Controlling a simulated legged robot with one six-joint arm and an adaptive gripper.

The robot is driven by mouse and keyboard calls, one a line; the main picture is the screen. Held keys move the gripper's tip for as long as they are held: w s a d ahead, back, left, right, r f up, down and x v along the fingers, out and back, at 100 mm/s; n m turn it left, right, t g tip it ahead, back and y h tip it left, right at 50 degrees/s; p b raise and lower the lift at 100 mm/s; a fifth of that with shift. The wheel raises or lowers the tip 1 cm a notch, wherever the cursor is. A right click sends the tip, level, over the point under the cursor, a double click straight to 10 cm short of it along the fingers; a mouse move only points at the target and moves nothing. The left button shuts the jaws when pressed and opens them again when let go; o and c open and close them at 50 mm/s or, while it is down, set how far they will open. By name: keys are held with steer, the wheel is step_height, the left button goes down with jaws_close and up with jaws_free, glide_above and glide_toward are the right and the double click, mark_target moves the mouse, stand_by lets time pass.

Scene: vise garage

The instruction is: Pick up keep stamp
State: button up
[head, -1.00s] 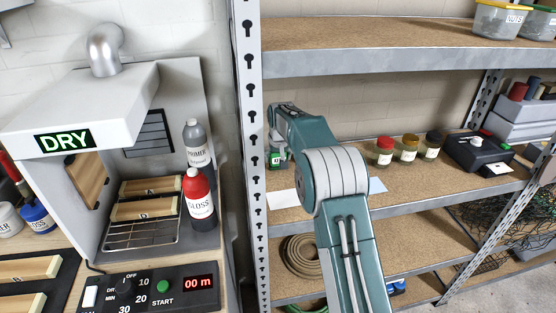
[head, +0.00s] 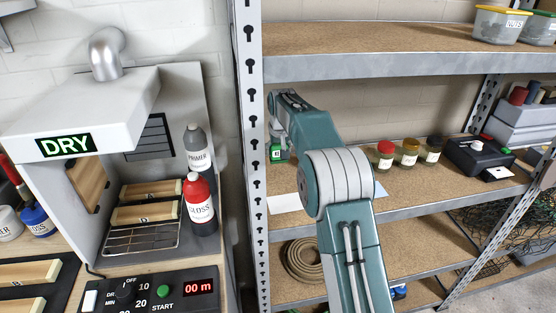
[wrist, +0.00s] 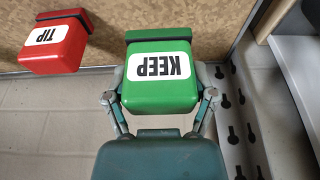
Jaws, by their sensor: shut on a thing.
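The keep stamp is a green block with a white KEEP label on a dark base. It shows in the wrist view (wrist: 160,92), between the two fingers of my gripper (wrist: 162,98), which is shut on it. In the head view the green stamp (head: 277,152) is at the left end of the middle shelf, beside the upright, and my arm hides much of the gripper. Whether its base touches the shelf is hard to tell. A red stamp labelled TIP (wrist: 54,45) stands left of it in the wrist view, apart from my gripper.
The metal upright (head: 255,150) is close on one side of the stamp. The upper shelf (head: 400,62) is above my arm. Small jars (head: 408,152) and a black box (head: 475,152) stand farther right. A drying booth (head: 90,115) stands left.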

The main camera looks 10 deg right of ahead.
steer(key=shift+r, duration=0.75)
steer(key=shift+s+r, duration=0.1)
steer(key=shift+s, duration=0.1)
steer(key=s, duration=1.9)
steer(key=shift+s, duration=0.1)
steer(key=o, duration=0.4)
